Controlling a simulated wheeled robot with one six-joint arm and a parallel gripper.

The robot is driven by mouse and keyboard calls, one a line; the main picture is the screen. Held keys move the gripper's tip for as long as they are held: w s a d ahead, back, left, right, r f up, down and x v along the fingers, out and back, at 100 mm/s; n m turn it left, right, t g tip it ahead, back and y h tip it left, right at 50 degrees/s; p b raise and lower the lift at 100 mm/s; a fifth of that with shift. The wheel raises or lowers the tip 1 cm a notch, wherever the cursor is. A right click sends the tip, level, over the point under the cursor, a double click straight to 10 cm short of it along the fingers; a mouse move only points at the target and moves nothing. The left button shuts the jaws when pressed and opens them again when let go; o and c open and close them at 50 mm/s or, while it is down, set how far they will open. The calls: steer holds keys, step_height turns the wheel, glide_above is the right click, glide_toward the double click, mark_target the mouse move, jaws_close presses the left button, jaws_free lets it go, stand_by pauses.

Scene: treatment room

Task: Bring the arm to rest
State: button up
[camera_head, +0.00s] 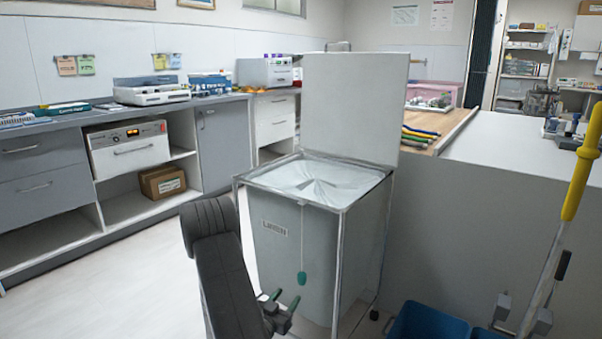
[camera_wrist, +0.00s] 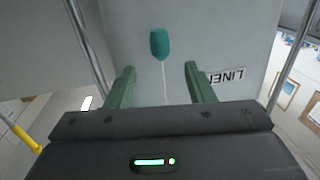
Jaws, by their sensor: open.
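My gripper (camera_head: 283,299) is at the end of my dark arm, low in front of the linen bin (camera_head: 275,245). In the wrist view my gripper (camera_wrist: 158,85) has its two green fingers apart, with nothing held between them. A teal pull (camera_head: 302,278) hangs on a thin cord down the bin's front. The pull also shows in the wrist view (camera_wrist: 159,43), beyond the fingertips and apart from them. The bin's lid (camera_head: 352,107) stands upright and open. A pale liner (camera_head: 315,182) covers the bin's top.
A grey cabinet row (camera_head: 225,140) runs along the left and back. A blue bucket (camera_head: 430,322) and a yellow-handled mop (camera_head: 582,165) stand at the right, before a grey partition (camera_head: 480,230). The floor (camera_head: 120,270) at the left is clear.

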mark_target(300, 281)
steer(key=b+x, duration=0.3)
steer(key=x, duration=0.7)
steer(key=shift+w+d+r+p, duration=0.25)
steer(key=shift+w+r+p, duration=0.15)
steer(key=shift+w+r, duration=0.1)
step_height(300, 281, up, 16)
steer(key=p, duration=1.2)
steer(key=shift+s+a, duration=0.1)
steer(key=shift+s, duration=0.05)
steer(key=s+a+y+p, duration=0.1)
steer(key=s+a, duration=0.6)
steer(key=s, duration=0.6)
steer(key=shift+s+a, duration=0.1)
steer(key=shift+s, duration=0.05)
